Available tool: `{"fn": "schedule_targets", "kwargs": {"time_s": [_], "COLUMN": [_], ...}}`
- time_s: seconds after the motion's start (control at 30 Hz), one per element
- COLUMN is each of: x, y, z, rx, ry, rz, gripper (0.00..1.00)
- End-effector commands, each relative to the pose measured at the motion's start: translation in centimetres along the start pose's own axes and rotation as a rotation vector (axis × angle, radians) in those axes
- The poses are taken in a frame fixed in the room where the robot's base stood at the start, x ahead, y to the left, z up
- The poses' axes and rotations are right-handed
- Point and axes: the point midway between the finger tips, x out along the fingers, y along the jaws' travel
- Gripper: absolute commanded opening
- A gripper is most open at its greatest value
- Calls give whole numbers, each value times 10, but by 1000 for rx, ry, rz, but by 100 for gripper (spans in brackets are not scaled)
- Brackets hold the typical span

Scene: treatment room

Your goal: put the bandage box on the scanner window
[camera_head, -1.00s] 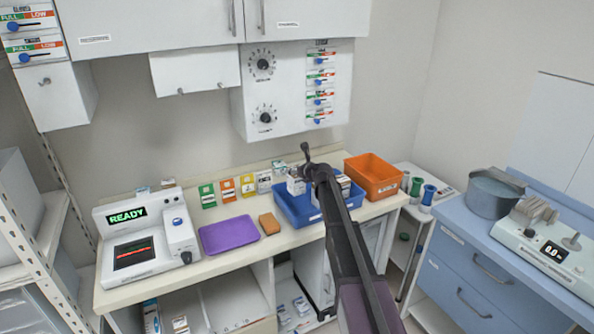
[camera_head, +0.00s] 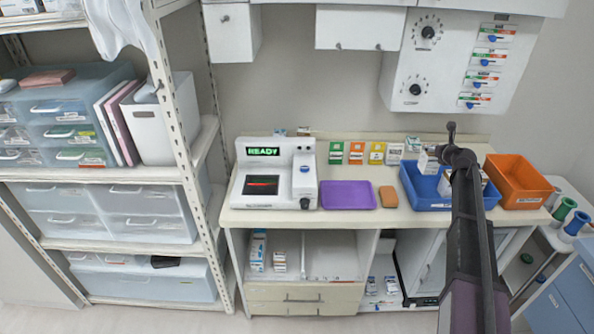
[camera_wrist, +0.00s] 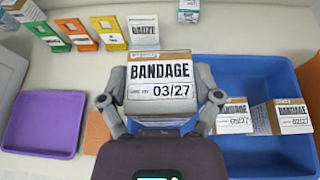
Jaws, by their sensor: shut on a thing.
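My gripper (camera_wrist: 160,98) is shut on the bandage box (camera_wrist: 160,75), a white and brown box with "BANDAGE" and "03/27" on its label, held upright. In the head view the held box (camera_head: 428,161) shows above the left part of the blue bin (camera_head: 411,199). The scanner (camera_head: 305,160) stands at the left of the counter with a green "READY" display. The fingertips are partly hidden in the head view by my arm.
A purple tray (camera_head: 347,195) and a brown sponge-like block (camera_head: 388,197) lie between scanner and bin. Other boxes (camera_wrist: 292,117) stay in the blue bin. An orange bin (camera_head: 518,182) stands at right.

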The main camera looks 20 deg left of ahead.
Motion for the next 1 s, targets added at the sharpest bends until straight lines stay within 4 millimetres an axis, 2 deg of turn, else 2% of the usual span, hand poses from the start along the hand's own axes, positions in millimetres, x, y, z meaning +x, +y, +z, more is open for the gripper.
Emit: {"fn": "schedule_targets", "kwargs": {"time_s": [0.03, 0.4, 0.6, 0.8, 1.0], "x": [-4, -26, -35, -38, -39], "y": [0, 0, 0, 0, 0], "z": [10, 63, 84, 93, 93], "rx": [0, 0, 0, 0, 0], "ry": [0, 0, 0, 0, 0], "rz": [0, 0, 0, 0, 0], "gripper": [31, 31, 31, 31, 31]}}
